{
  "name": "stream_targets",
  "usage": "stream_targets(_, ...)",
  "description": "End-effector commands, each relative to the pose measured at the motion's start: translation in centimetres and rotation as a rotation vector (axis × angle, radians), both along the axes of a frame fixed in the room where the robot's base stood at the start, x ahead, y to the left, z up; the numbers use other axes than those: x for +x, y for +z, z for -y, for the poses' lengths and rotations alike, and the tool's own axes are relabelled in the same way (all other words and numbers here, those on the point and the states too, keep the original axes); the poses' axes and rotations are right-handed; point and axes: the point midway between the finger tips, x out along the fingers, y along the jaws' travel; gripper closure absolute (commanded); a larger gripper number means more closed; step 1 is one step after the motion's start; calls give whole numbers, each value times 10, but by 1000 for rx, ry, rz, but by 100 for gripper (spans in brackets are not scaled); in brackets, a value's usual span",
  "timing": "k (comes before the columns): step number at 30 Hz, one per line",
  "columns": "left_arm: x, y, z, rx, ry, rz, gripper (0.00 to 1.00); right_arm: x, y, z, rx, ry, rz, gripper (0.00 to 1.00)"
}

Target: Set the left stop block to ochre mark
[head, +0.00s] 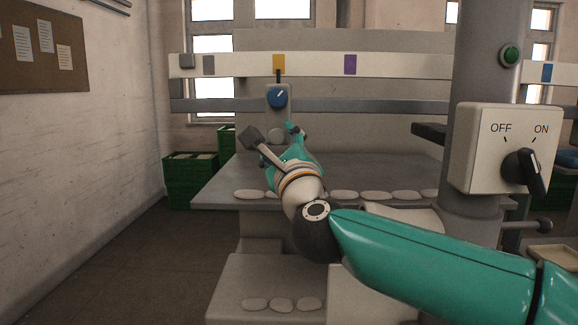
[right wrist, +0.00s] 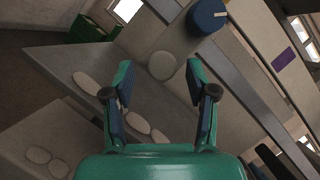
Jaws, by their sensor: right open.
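The left stop block (head: 278,122) is a grey block on the dark rail, with a blue knob (head: 277,97) and a pale round button (head: 276,137) below it. Its black pointer stands under the ochre mark (head: 279,64) on the white strip and looks lined up with it. The knob's white line is tilted. My right gripper (head: 293,134) is in front of the block's lower part, partly hidden by its own wrist. In the right wrist view the fingers (right wrist: 160,76) are open and empty, with the button (right wrist: 162,65) and knob (right wrist: 207,17) beyond them. My left gripper is out of view.
The strip also bears a grey mark (head: 209,65), a purple mark (head: 350,64) and a blue mark (head: 547,72). An OFF/ON switch box (head: 500,148) is on the column at right. Green crates (head: 190,180) stand at left. Pale pads line the table's front edge.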

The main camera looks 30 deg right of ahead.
Motion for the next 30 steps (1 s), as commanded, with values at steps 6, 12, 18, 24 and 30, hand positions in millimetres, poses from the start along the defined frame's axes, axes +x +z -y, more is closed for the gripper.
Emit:
stream_targets(6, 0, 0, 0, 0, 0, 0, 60, -42, -12, -16, 0, 5, 1, 43)
stream_targets(12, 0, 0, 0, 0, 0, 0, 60, -71, -22, -26, 1, 5, -1, 43)
stream_targets(18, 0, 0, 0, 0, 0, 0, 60, -83, -27, -30, 1, 4, -2, 43)
stream_targets(24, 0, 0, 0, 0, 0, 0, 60, -84, -27, -30, 1, 1, -3, 43)
stream_targets(30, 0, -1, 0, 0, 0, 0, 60, -83, -27, -29, 1, 1, -3, 43)
